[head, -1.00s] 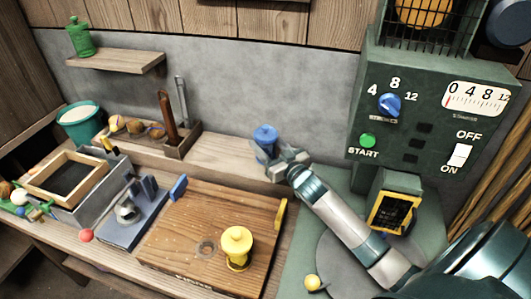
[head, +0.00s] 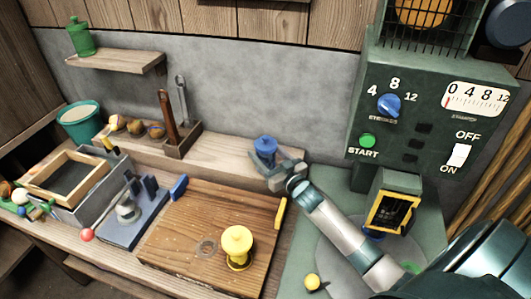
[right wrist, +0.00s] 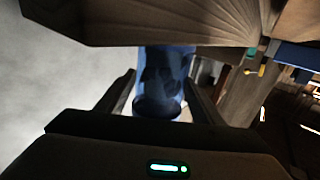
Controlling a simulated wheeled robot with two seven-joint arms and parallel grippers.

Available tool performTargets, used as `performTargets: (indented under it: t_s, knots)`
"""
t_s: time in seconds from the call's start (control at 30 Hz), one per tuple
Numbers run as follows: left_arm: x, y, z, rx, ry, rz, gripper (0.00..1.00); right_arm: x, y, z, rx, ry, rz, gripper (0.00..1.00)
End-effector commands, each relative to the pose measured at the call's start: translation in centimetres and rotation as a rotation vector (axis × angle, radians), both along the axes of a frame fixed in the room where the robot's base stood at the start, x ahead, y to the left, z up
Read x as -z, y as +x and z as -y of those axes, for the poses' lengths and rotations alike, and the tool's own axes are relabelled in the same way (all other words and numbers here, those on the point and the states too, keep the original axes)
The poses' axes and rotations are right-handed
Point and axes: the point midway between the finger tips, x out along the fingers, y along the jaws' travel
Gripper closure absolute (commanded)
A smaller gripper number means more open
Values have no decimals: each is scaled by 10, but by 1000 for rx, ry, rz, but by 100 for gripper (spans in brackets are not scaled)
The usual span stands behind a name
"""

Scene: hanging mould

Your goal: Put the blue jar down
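My right gripper (head: 277,171) reaches in from the right with a finger on each side of the jar. In the right wrist view the jar (right wrist: 163,80) sits between the two dark fingers (right wrist: 160,92), which look close against its sides. The jar's base meets the ledge in that view; whether it bears fully on it is hard to see. My left gripper is not in view.
The wooden ledge (head: 222,150) has bare room left of the jar, up to a tool rack (head: 182,142). The green machine (head: 425,110) stands close on the right.

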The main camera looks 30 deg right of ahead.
Motion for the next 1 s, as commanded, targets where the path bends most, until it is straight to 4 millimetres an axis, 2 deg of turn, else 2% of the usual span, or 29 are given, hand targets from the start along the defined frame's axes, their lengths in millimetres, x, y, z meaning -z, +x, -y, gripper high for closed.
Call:
performTargets:
  t_s: [0.47, 0.67, 1.0]
  knots:
    - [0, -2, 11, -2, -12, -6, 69, -2, -2, 0, 0, 0, 0, 31]
    - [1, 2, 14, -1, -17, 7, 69, -1, -21, 0, 0, 1, 0, 31]
    - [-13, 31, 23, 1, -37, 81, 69, -1, -63, 0, 0, 0, -1, 31]
